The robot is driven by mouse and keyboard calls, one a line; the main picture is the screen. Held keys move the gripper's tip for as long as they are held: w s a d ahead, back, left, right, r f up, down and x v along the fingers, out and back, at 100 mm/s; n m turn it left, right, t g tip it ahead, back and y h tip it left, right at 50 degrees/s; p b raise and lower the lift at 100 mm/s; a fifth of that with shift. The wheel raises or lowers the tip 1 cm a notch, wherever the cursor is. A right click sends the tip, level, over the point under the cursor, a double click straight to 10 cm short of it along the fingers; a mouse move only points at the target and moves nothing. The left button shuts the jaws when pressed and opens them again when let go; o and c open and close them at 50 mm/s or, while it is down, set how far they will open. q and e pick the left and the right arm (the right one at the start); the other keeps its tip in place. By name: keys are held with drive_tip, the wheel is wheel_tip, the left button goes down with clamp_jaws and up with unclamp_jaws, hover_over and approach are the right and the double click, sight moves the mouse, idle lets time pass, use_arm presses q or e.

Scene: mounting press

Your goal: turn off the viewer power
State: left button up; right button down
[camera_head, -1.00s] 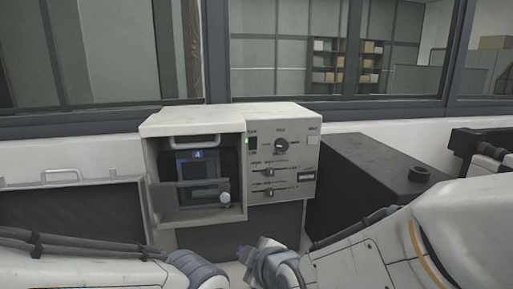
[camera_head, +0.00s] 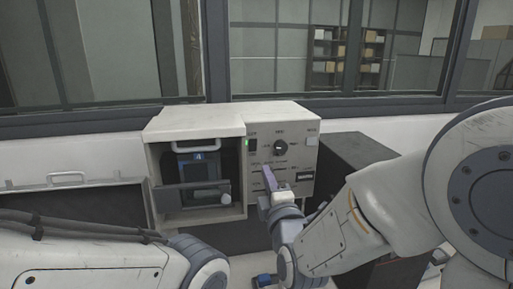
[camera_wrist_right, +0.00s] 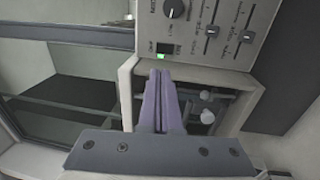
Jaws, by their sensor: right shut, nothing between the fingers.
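The viewer is a pale box (camera_head: 190,122) with a control panel (camera_head: 300,165) on its right side. A small black power switch (camera_head: 253,146) with a lit green lamp (camera_head: 245,142) sits at the panel's upper left. The wrist view also shows the switch (camera_wrist_right: 166,48) and the glowing lamp (camera_wrist_right: 160,57). My right gripper (camera_head: 266,174) is shut and empty, in front of the panel below the switch. In the wrist view its purple fingertips (camera_wrist_right: 160,73) point towards the switch, apparently just short of it. My left arm shows at the lower left; its gripper is not visible.
The panel also carries a round knob (camera_head: 280,147) and sliders (camera_wrist_right: 212,31). The viewer's open bay holds a device with a small screen (camera_head: 198,157). A dark case (camera_head: 365,150) stands to the right, and a wall with windows is behind.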

sight(254, 142)
drive_tip(key=p+x, duration=0.6)
drive_tip(key=x, duration=0.6)
drive_tip(key=shift+w+r, duration=0.1)
drive_tip(key=shift+r, duration=0.1)
drive_tip(key=shift+w+a+f, duration=0.1)
drive_tip(key=shift+w+f, duration=0.05)
drive_tip(key=shift+w, duration=0.35)
